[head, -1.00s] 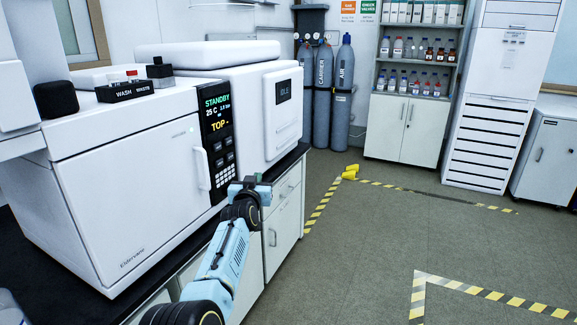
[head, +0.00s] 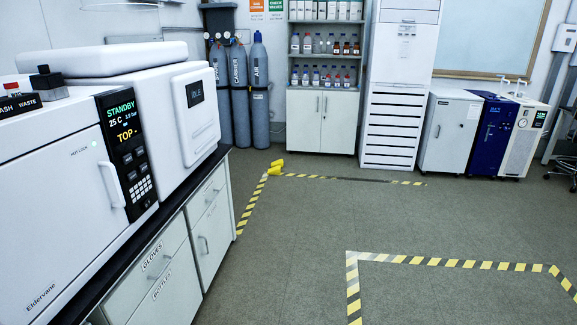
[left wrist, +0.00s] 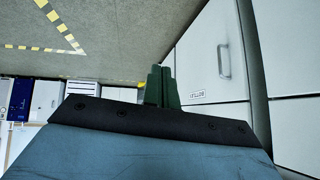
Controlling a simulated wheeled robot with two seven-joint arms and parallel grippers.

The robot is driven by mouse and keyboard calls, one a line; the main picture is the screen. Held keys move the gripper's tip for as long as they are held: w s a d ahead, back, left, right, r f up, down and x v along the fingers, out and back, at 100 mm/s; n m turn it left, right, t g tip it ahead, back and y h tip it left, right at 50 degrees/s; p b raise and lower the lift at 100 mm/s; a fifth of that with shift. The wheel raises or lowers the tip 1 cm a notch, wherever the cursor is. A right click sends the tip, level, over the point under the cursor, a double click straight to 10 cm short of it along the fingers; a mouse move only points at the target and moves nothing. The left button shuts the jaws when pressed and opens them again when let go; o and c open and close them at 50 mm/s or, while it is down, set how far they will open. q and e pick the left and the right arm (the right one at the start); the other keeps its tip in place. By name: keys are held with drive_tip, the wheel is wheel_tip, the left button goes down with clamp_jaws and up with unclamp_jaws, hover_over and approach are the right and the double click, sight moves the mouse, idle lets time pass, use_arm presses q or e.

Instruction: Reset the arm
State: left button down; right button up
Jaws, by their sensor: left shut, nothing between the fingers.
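My left gripper (left wrist: 161,87) shows in the left wrist view with its two green fingers together and nothing between them. It is beside the white bench cabinet doors (left wrist: 212,55), over the grey floor. In the head view neither of my arms shows. The white chromatography oven (head: 62,215) stands on the bench at the left with its door shut. Its panel (head: 124,130) reads STANDBY, 25 C and TOP. My right gripper is in no view.
A second white unit (head: 200,143) marked IDLE stands behind the oven on the black bench top. Drawers (head: 160,257) line the bench front. Gas cylinders (head: 260,90), a bottle shelf (head: 324,75) and cabinets stand at the back.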

use_arm(q)
drive_tip(key=s+f+g, duration=0.2)
drive_tip(key=s+f, duration=0.2)
drive_tip(key=s, duration=0.9)
drive_tip(key=s+f+m+g, duration=0.1)
drive_tip(key=s+f+g, duration=0.2)
drive_tip(key=s, duration=1.1)
drive_tip(key=s+f+g, duration=0.2)
drive_tip(key=s+f, duration=0.4)
drive_tip(key=s, duration=0.7)
drive_tip(key=shift+s+a+m, duration=0.25)
drive_tip(key=shift+a+m, duration=0.05)
drive_tip(key=shift+a, duration=0.15)
